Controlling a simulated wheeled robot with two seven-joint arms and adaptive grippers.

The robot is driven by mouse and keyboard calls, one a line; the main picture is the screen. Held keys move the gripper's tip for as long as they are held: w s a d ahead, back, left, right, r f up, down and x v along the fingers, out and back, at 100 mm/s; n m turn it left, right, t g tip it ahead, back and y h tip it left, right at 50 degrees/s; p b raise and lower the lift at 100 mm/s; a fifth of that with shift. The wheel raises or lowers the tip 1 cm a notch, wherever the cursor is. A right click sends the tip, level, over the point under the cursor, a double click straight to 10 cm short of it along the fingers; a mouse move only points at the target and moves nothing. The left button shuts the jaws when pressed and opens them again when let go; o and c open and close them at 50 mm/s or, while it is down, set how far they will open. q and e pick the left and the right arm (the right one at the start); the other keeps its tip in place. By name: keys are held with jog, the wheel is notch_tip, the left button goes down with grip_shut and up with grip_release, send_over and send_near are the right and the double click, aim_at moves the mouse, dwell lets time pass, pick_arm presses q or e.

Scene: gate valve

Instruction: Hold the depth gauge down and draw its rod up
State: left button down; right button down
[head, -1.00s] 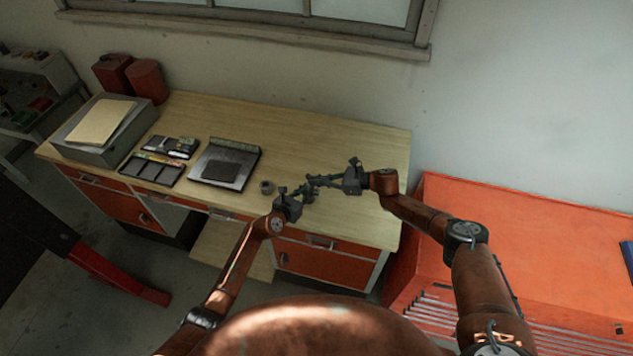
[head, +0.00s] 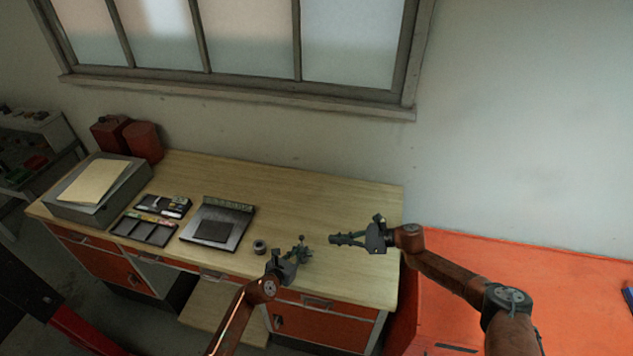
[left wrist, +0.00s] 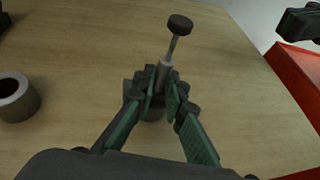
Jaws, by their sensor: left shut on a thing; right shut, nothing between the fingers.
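The depth gauge stands on the bench, with a dark round knob (left wrist: 180,25) on a thin rod (left wrist: 172,48) above its pale sleeve (left wrist: 163,74). A length of bare rod shows between sleeve and knob. My left gripper (left wrist: 164,88) is shut on the gauge around the sleeve; its fingers partly hide the base. In the head view my left gripper (head: 299,255) is near the bench's front, with the knob (head: 301,238) just above it. My right gripper (head: 335,240) is shut and empty, to the right of the gauge and apart from it.
A grey ring (head: 259,247) sits left of the gauge. A dark plate (head: 215,231) and a compartment tray (head: 145,230) lie farther left. The wooden bench top (head: 330,205) is clear behind the grippers. An orange cabinet (head: 540,275) stands at the right.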

pick_arm(q)
jog(key=c, duration=1.9)
grip_release()
